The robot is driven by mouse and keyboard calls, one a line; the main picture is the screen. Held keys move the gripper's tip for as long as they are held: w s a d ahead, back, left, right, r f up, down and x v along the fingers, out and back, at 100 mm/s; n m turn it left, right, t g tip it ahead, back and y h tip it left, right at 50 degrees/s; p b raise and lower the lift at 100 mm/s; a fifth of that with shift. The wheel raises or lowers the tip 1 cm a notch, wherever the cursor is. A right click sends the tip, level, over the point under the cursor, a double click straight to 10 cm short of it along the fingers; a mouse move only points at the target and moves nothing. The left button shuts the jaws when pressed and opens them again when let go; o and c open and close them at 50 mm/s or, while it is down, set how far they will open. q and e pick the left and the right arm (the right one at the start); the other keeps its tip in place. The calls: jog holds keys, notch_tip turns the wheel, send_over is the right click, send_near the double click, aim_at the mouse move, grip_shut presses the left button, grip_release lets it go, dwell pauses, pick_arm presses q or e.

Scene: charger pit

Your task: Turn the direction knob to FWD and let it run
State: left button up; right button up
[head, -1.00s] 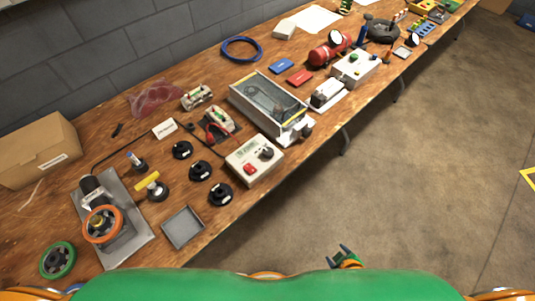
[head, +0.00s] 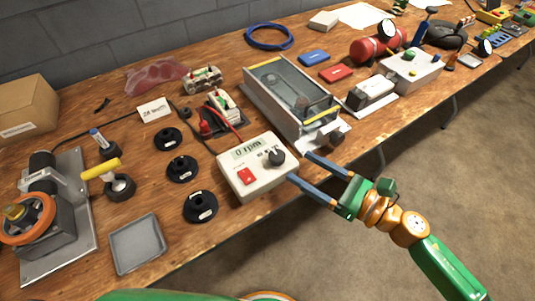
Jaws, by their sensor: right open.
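The control box (head: 259,186) is white and stands near the front edge of the bench. Its display reads "0 rpm", and it has a red switch (head: 246,177) and a dark direction knob (head: 276,157) at its right. The lettering by the knob is too small to read surely. My right gripper (head: 298,166) is open and empty, its two blue fingers reaching in from the right, at the box's right edge beside the knob. I cannot tell whether a finger touches the box. The motor with an orange wheel (head: 27,222) stands on a metal plate at the left. My left gripper is not in view.
Several black round hubs (head: 179,169) and a grey tray (head: 137,243) lie left of the box. A clear-lidded case (head: 290,93) stands close behind it. A "28 teeth" card (head: 154,110) and a red-lead battery holder (head: 220,108) are farther back. Floor lies free at right.

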aim_at(284, 159)
jog(key=shift+n+g, duration=0.4)
jog(key=shift+n, duration=0.3)
jog(key=x, duration=0.2)
jog(key=p+x, duration=0.1)
jog(key=x, duration=0.1)
jog(key=p+x, duration=0.1)
jog(key=x, duration=0.1)
jog(key=shift+s+a+r, duration=0.2)
jog(key=shift+a+r, duration=0.15)
jog(key=shift+a, duration=0.1)
jog(key=shift+w+a+f, duration=0.15)
jog(key=shift+w+a, duration=0.1)
jog(key=shift+a, duration=0.15)
jog(key=shift+d, duration=0.1)
grip_shut()
